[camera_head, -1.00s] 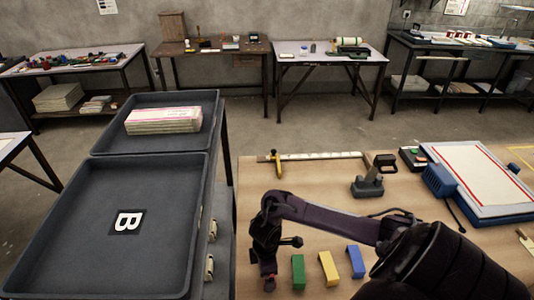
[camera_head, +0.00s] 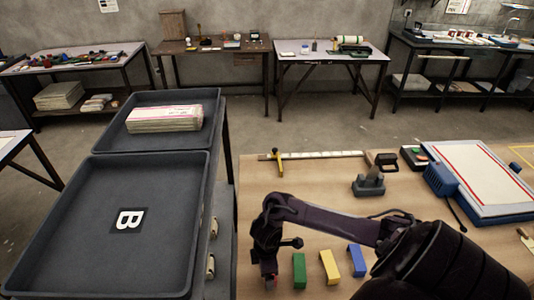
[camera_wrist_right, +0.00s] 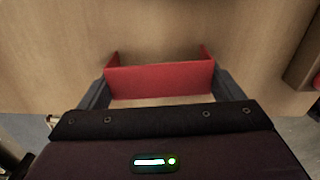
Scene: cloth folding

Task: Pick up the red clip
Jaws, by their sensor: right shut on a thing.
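The red clip (camera_wrist_right: 160,79) is a small red bracket, seen in the right wrist view between the two dark fingers of my right gripper (camera_wrist_right: 160,92). The fingers are shut on its two ends. In the head view my right gripper (camera_head: 265,272) points down at the front left of the wooden table, and only a bit of the red clip (camera_head: 271,281) shows beneath it. Whether the clip touches the table is hard to tell. My left gripper is not in view.
Green (camera_head: 299,271), yellow (camera_head: 329,267) and blue (camera_head: 357,260) clips stand in a row right of my gripper. A dark tray marked B (camera_head: 60,210) lies left. Behind are a ruler (camera_head: 325,155), a grey holder (camera_head: 369,184) and a white board (camera_head: 478,172).

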